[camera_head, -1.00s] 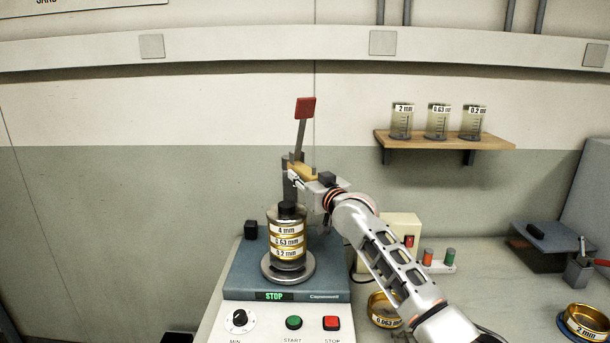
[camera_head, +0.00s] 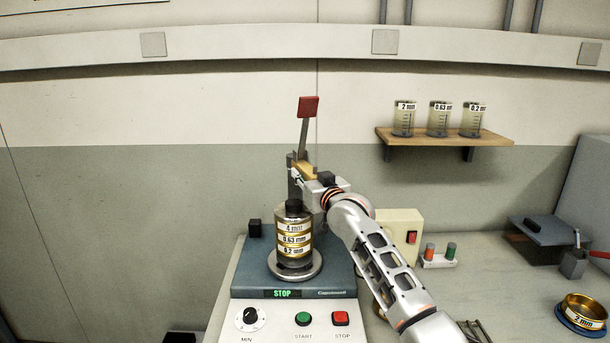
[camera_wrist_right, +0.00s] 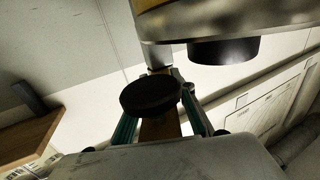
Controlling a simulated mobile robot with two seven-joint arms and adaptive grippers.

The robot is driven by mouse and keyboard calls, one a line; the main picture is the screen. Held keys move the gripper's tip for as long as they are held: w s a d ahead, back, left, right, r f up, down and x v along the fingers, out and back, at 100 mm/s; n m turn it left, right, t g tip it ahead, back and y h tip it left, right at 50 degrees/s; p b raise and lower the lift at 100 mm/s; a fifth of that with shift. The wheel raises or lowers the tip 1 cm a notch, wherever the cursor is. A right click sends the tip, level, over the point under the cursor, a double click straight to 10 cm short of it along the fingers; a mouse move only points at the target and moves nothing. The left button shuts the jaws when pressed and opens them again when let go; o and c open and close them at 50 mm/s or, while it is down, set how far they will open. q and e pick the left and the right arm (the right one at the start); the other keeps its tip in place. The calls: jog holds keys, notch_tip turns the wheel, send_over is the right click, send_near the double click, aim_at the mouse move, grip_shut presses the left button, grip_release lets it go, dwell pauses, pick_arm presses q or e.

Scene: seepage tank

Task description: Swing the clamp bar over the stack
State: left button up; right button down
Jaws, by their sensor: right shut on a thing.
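The sieve stack (camera_head: 294,238), gold rings labelled 4 mm, 0.63 mm and 0.2 mm under a dark knob, stands upright on the shaker's round plate (camera_head: 314,267). The yellow-tan clamp bar (camera_head: 303,168) is at the post behind the stack, with its near end by my gripper. My right gripper (camera_head: 307,175) is shut on the bar. In the right wrist view the tan bar (camera_wrist_right: 161,127) lies between the fingers, with a black disc (camera_wrist_right: 151,95) at it; the stack's underlying details are unclear. My left gripper is not in view.
A lever with a red plate (camera_head: 308,107) rises behind the bar. The shaker (camera_head: 245,280) has START and STOP buttons in front. A shelf (camera_head: 440,139) with beakers is on the wall. A 2 mm sieve (camera_head: 586,306) lies at the right. My forearm crosses the bench.

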jog(key=shift+f, duration=0.1)
jog(key=c, duration=1.7)
grip_release()
jog(key=shift+v, duration=6.05)
